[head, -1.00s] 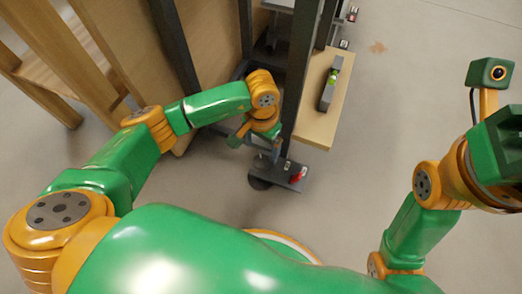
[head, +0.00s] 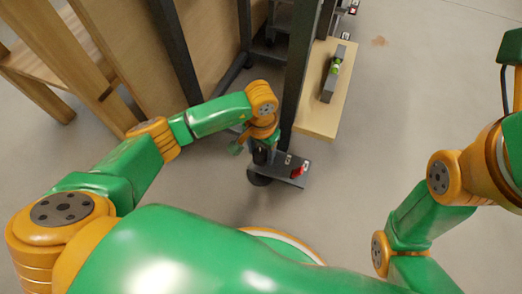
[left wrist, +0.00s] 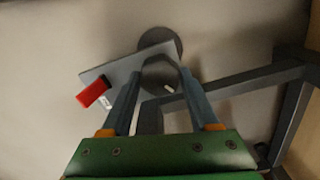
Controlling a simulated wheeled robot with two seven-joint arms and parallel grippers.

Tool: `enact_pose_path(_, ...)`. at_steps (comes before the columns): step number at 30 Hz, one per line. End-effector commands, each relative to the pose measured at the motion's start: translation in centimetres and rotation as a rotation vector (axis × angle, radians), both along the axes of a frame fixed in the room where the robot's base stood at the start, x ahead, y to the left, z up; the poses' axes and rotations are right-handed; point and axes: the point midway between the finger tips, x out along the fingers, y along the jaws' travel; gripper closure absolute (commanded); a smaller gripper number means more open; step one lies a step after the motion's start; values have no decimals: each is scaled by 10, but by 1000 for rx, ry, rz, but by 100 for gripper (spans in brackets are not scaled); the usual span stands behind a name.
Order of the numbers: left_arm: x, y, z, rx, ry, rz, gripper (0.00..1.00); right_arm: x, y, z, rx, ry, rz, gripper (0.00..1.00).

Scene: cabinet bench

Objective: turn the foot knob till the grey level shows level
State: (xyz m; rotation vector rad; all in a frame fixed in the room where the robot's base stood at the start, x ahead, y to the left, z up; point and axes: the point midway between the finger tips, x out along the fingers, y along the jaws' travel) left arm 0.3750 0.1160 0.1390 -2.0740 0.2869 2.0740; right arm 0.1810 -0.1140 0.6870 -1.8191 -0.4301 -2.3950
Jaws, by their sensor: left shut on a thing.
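The grey level (head: 327,90) lies on the light wood board, with a bright green vial near its middle. Its bubble is too small to read. The foot knob (left wrist: 158,74) is a dark round piece with a small white mark (left wrist: 168,88), above the grey foot plate. My left gripper (left wrist: 161,73) is shut on the knob, one blue-grey finger on each side; it also shows in the head view (head: 262,157), where it hides most of the knob. My right arm stands at the right edge, its fingers out of view.
The grey foot plate (head: 290,181) carries a red piece (head: 297,173) and sits by a dark frame post (head: 297,85). A dark round foot (head: 259,179) shows below it. The wood board (head: 318,122) juts out right of the post. Floor to the right is clear.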

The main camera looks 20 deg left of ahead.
Motion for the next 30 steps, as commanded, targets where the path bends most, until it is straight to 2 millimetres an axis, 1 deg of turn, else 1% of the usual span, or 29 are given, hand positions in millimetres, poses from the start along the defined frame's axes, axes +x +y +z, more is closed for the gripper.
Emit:
enact_pose_path(5, 0, 0, 1, 0, 0, 39, 95, 0, 0, 1, 0, 0, 0, 100)
enact_pose_path(21, 0, 0, 1, 1, 0, 374, 95, 4, 0, 3, 1, 16, 0, 100)
enact_pose_path(30, 0, 0, 0, 1, 0, 482, 95, 4, 0, 4, 0, 15, 0, 100)
